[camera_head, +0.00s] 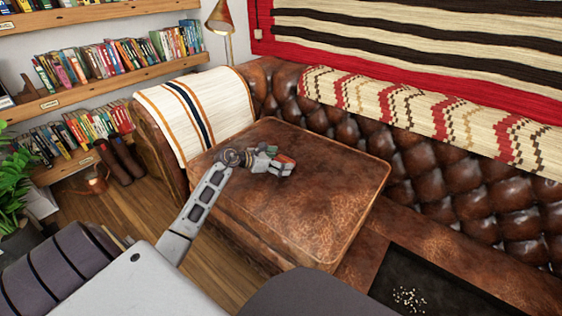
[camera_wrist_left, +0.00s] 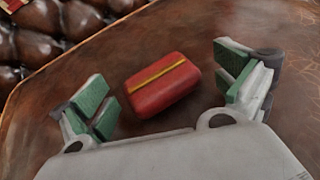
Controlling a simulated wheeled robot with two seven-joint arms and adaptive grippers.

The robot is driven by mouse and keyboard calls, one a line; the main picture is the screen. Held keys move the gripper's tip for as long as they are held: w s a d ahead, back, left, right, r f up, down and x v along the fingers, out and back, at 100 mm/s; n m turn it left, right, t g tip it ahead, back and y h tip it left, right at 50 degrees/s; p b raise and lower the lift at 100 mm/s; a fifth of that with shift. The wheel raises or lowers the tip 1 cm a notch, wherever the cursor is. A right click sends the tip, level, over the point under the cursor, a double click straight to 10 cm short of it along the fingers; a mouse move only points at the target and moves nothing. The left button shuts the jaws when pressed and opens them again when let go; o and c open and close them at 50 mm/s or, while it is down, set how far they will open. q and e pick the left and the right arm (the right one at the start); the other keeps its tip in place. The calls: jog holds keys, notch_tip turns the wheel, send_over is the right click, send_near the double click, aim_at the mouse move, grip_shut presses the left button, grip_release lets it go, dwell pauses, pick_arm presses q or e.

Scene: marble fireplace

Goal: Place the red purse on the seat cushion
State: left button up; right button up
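The red purse (camera_wrist_left: 162,85), a small red box shape with a yellow stripe, lies on the brown leather seat cushion (camera_head: 320,200). My left gripper (camera_head: 272,160) is low over the cushion, and its fingers partly hide the purse (camera_head: 287,160) in the head view. In the left wrist view my left gripper (camera_wrist_left: 165,95) is open, with its green-padded fingers spread to either side of the purse. Gaps show between the purse and both fingers. My right gripper is not in view.
The sofa's tufted backrest (camera_head: 440,170) rises behind the cushion, and a striped blanket (camera_head: 200,110) covers the left armrest. A dark tray (camera_head: 430,285) with small pale bits is at the lower right. Bookshelves (camera_head: 110,55) stand at the left. The cushion around the purse is clear.

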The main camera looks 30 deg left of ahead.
aim_at(285, 160)
pick_arm(q)
jog(key=shift+r, duration=0.1)
dwell(0.3)
jog(key=shift+p+v, duration=0.55)
jog(key=shift+v, duration=1.8)
jog(key=shift+s+a+r+p, duration=0.15)
jog(key=shift+s+r+p, duration=0.05)
jog(key=shift+s+p, duration=0.1)
jog(key=shift+p+v, duration=0.35)
jog(key=shift+v, duration=0.8)
jog(key=shift+p+v, duration=0.4)
jog(key=shift+v, duration=1.4)
jog(key=shift+s+a+r, duration=0.15)
jog(key=shift+s, duration=0.1)
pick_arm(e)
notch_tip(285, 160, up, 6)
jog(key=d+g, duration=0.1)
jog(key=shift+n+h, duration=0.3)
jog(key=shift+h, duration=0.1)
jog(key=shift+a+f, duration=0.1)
